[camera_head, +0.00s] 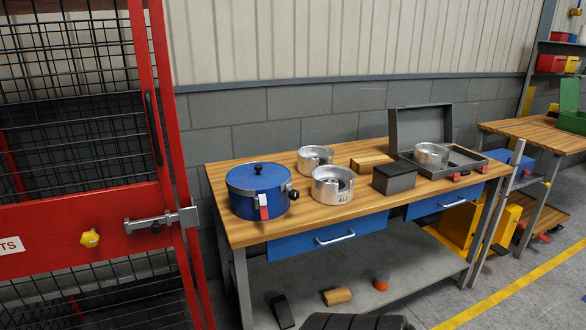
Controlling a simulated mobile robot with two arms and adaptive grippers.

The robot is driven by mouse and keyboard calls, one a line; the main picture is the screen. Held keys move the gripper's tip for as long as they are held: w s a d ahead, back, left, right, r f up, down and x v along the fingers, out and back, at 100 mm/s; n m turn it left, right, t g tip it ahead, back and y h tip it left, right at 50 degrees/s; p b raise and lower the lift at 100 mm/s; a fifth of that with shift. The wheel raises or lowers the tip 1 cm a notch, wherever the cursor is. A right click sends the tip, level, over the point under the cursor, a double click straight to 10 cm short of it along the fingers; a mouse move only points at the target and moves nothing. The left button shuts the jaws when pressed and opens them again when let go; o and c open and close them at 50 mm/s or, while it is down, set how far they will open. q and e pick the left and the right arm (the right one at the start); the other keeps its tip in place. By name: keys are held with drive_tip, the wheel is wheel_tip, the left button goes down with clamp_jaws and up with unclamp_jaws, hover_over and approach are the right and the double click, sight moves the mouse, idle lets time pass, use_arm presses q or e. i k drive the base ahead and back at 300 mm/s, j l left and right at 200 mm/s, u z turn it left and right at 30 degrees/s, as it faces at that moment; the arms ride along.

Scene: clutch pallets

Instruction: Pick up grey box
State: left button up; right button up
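A small dark grey box (394,178) with a flat top sits near the front edge of the wooden workbench (250,232). Behind it and to the right, an open grey case (425,127) stands with its lid raised. A round metal part (431,155) sits in or on the open case; its base is partly hidden. I cannot tell which of the two the task calls the grey box.
A blue pot (257,190), two metal parts (332,185) (314,159) and a wooden block (371,162) share the bench. Loose items lie on the lower shelf (350,270). A red mesh gate (85,215) stands at left, another wooden table (540,133) at right.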

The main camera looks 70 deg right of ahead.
sight(391, 178)
drive_tip(key=z, duration=3)
drive_tip(key=i+l+u, duration=0.3)
drive_tip(key=i+l, duration=0.25)
drive_tip(key=i, duration=0.05)
